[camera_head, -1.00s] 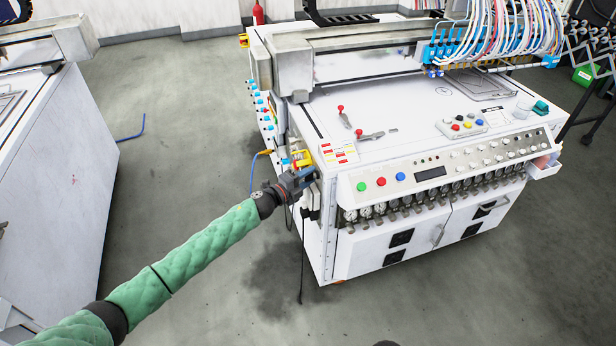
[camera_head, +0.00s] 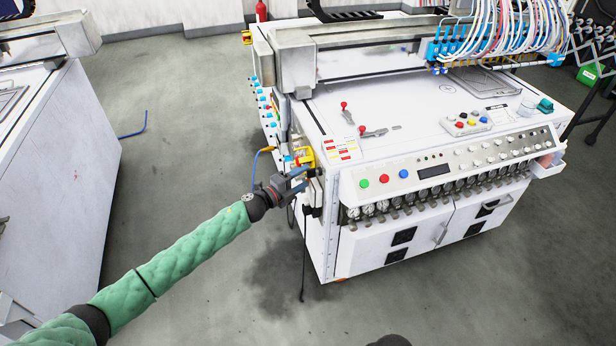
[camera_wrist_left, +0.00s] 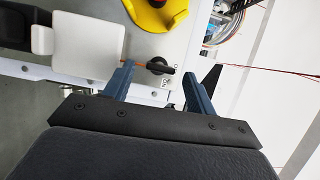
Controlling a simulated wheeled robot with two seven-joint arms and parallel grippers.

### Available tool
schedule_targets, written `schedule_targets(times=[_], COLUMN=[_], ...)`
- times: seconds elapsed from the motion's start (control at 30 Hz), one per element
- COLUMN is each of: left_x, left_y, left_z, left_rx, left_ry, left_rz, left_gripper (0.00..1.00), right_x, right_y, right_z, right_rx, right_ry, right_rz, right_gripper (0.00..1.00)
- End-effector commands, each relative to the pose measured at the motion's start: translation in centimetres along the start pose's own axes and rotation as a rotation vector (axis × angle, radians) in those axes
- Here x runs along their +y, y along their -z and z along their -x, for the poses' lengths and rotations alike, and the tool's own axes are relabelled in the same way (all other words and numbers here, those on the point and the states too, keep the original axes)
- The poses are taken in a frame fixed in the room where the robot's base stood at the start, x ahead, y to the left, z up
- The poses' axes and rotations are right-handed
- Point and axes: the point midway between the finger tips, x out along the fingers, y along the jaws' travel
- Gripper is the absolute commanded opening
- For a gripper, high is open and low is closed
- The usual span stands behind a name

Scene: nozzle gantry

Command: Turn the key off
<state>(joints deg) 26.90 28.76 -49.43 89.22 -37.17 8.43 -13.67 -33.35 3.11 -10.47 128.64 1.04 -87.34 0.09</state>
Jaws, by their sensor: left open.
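The key switch (camera_wrist_left: 159,67) shows in the left wrist view as a small dark knob with a bar pointing to the right, on the white side panel of the machine. My left gripper (camera_wrist_left: 158,82) is open. Its two blue fingers stand on either side of the key switch, apart from it, with the knob between their tips in the picture. In the head view my left gripper (camera_head: 296,178) is at the machine's left front corner, below a yellow part (camera_head: 304,157). The key itself is too small to make out there. My right gripper is not in view.
The white machine (camera_head: 330,240) has a front panel with buttons and gauges. In the wrist view a white block (camera_wrist_left: 88,50) stands left of the fingers and a yellow part (camera_wrist_left: 155,12) lies above the key. Open floor (camera_head: 200,270) lies left of the machine.

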Motion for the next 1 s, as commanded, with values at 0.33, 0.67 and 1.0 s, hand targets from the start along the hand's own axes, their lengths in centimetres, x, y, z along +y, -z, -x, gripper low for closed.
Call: schedule_targets(times=[0.33,0.67,1.0], left_x=[0.2,0.1,0.1], left_y=[0.0,0.0,-0.4], left_z=[3.8,4.0,4.0], left_rx=[0.000,0.000,-0.019], left_ry=[-0.001,-0.001,-0.005], left_rz=[0.000,0.001,0.017], left_gripper=[0.56,0.56,0.56], right_x=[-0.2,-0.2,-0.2], right_y=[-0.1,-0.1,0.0], right_z=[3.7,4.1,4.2], right_rx=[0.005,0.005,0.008], right_ry=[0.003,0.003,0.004], right_rz=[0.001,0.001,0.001], right_gripper=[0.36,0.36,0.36])
